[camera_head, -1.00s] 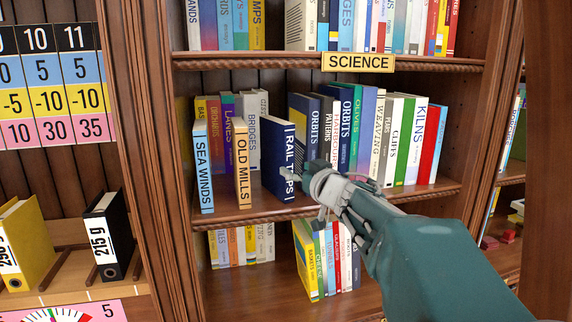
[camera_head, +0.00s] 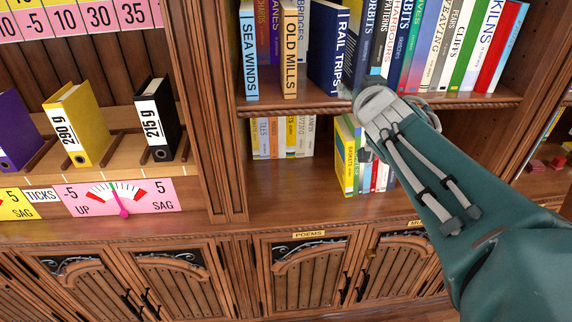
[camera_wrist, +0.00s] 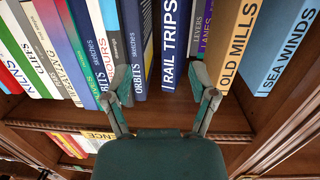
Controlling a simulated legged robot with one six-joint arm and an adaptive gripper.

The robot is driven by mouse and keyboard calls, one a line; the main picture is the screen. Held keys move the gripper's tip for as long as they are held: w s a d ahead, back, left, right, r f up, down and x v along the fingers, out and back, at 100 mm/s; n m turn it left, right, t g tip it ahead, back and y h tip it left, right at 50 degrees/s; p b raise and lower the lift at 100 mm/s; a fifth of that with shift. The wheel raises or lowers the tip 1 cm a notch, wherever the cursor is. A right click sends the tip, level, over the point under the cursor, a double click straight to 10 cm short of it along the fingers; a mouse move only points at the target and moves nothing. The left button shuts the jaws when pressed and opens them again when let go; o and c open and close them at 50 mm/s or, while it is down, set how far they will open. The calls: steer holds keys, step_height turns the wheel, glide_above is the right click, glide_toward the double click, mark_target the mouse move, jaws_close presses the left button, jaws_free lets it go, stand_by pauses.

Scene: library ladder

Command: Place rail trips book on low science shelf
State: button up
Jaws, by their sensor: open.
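The dark blue RAIL TRIPS book (camera_head: 328,45) stands upright on the middle shelf, right of the OLD MILLS book (camera_head: 290,50) and the SEA WINDS book (camera_head: 249,50). Its spine (camera_wrist: 174,45) faces out and also shows in the wrist view. My gripper (camera_wrist: 163,80) is open, with its fingers left and right of the spine's end in that view. I cannot tell whether they touch it. In the head view my gripper (camera_head: 358,92) is by the spine's lower end, its fingertips poorly seen. The SCIENCE sign (camera_wrist: 98,135) shows only partly, in the wrist view.
Packed books, including ORBITS (camera_head: 368,35), stand right of RAIL TRIPS. The lower shelf (camera_head: 280,180) holds two groups of books with a gap between them and bare board in front. Cabinet doors (camera_head: 310,275) are below. Yellow and black binders (camera_head: 80,125) stand at the left.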

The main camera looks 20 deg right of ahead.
steer(key=s+a+f+n+g+y, duration=0.2)
steer(key=s+a+f+g+y, duration=0.2)
steer(key=s+a+f+g, duration=0.6)
steer(key=s+a+f, duration=0.5)
steer(key=s+f, duration=0.2)
steer(key=s, duration=0.1)
steer(key=shift+s+a+f+n+y, duration=0.3)
steer(key=shift+s+a+f+n, duration=0.05)
steer(key=shift+n, duration=0.05)
